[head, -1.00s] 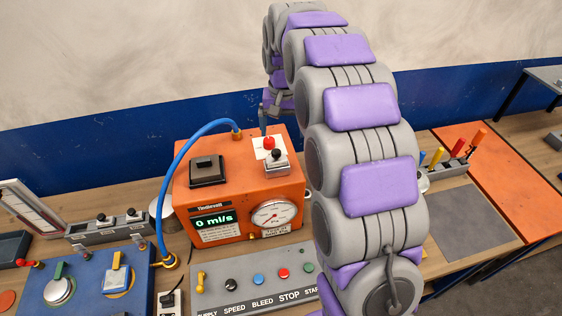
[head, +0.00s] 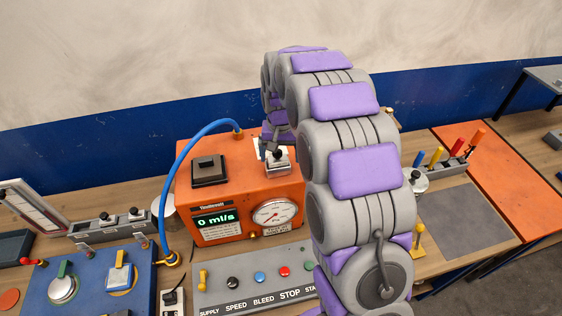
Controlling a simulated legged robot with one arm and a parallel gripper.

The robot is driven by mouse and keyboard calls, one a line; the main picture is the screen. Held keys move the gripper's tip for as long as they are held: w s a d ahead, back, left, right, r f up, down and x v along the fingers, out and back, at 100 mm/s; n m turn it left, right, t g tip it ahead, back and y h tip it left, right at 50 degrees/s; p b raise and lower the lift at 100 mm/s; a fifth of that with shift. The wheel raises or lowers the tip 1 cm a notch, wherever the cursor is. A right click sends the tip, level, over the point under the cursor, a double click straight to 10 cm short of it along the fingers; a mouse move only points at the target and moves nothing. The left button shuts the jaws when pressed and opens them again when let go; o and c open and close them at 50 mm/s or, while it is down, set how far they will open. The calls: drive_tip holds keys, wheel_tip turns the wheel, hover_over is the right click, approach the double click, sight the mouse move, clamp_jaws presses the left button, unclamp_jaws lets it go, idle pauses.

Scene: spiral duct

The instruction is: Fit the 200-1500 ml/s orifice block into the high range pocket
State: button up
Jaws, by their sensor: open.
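A pale block with a black knob (head: 278,162) sits on top of the orange flow unit (head: 240,212), towards its back right. Its label is too small to read, so I cannot tell its range. My gripper (head: 271,144) is open, just above and behind this knob; whether the fingers touch it is not clear. The gripper hides the red knob and much of the white plate (head: 260,150) beside the block. I cannot make out any pocket label.
A grey rack (head: 110,228) at left holds more black-knobbed pieces. A control panel (head: 255,280) lies in front. A grey mat (head: 465,220) at right is bare.

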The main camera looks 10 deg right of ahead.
drive_tip(key=shift+a, duration=0.75)
drive_tip(key=shift+c, duration=0.7)
drive_tip(key=shift+a, duration=0.25)
drive_tip(key=c, duration=0.3)
drive_tip(key=shift+d, duration=0.75)
drive_tip(key=c, duration=0.5)
drive_tip(key=shift+c, duration=1.3)
drive_tip(key=shift+a, duration=0.35)
drive_tip(key=shift+c, duration=0.3)
drive_tip(key=shift+r, duration=0.1)
